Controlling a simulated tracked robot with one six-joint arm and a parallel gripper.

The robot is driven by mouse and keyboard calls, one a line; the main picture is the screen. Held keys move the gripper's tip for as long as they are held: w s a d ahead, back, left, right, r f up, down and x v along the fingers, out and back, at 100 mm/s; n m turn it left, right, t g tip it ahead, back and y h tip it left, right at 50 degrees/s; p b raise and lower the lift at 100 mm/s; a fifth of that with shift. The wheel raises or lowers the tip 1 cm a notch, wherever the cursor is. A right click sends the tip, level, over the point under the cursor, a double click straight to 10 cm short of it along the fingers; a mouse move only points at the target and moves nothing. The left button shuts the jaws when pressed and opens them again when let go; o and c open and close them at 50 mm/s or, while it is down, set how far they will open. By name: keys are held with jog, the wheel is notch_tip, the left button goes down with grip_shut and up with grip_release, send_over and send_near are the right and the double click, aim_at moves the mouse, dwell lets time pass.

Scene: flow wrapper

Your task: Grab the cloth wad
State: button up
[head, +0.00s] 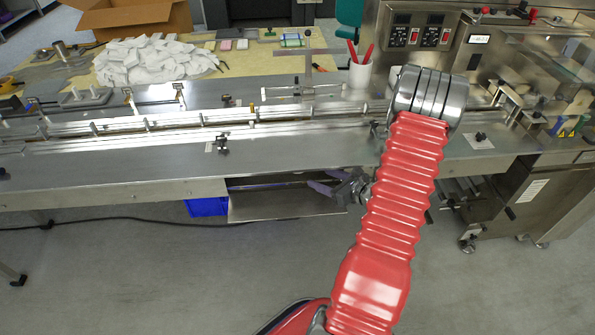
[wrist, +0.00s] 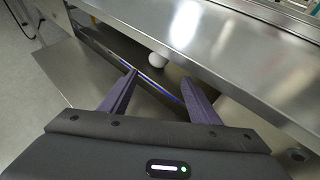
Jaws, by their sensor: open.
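The cloth wad (wrist: 157,60) looks like a small white rounded lump in the wrist view. It sits beneath the edge of the steel conveyor table, which seems to hide its upper part. My gripper (wrist: 160,76) is open, its two purple fingers spread and empty. The wad lies beyond the fingertips, roughly in line with the gap between them, and apart from them. In the head view my gripper (head: 322,187) is low under the table's front edge, and I cannot make out the wad there.
The steel conveyor table (head: 110,175) overhangs my gripper closely. A metal lower tray (head: 275,207) lies beneath it, with a blue bin (head: 206,207) to its left. White packs (head: 150,60) are piled on the back table. A white cup (head: 360,73) holds red tools. Floor in front is clear.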

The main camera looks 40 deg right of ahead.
aim_at(304, 178)
jog(key=shift+x, duration=2.25)
jog(key=shift+a+x, duration=0.15)
jog(key=shift+x, duration=1.15)
jog(key=shift+a+x, duration=0.1)
jog(key=shift+x, duration=1.2)
jog(key=shift+f, duration=0.1)
jog(key=shift+c, duration=0.7)
jog(key=c, duration=1)
jog(key=shift+o, duration=0.2)
